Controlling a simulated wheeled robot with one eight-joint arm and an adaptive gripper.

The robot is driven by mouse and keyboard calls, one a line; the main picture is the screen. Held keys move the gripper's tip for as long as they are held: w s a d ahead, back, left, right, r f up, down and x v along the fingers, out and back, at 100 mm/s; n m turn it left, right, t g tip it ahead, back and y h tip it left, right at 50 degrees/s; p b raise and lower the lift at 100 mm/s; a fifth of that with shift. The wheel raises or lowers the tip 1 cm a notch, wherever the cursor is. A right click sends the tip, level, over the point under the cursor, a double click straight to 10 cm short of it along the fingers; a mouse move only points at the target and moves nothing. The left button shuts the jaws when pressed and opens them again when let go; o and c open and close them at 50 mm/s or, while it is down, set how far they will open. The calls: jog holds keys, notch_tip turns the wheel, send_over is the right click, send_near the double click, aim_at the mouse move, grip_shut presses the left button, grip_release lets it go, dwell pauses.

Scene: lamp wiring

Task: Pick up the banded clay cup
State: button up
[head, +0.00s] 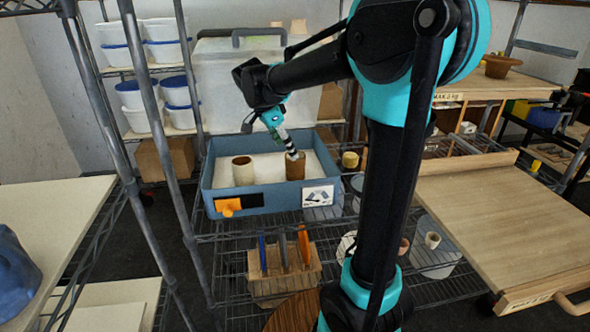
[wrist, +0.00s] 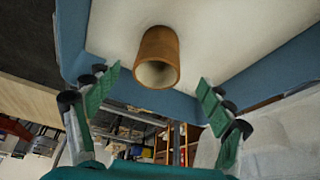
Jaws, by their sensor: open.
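A brown clay cup (head: 295,167) stands upright in the right part of the blue tray (head: 209,188). In the wrist view the brown cup (wrist: 158,58) shows its open mouth between my fingers. I cannot make out a band on it clearly. My gripper (head: 293,154) is at the cup's rim in the head view, tilted and hiding part of the top. In the wrist view my gripper (wrist: 160,86) has its green pads spread wide, one on each side of the cup, with gaps and no visible contact.
The tray sits on a wire rack shelf, with a clear lidded bin (head: 228,85) behind it. A small yellowish cylinder (head: 350,160) is right of the tray. A wooden block (head: 284,275) with upright tools is below. Rack posts stand at the left.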

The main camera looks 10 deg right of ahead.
aim_at(295, 168)
jog(key=x, duration=0.9)
jog(key=shift+s+d+f, duration=0.1)
jog(key=shift+f, duration=0.2)
jog(key=c, duration=1.5)
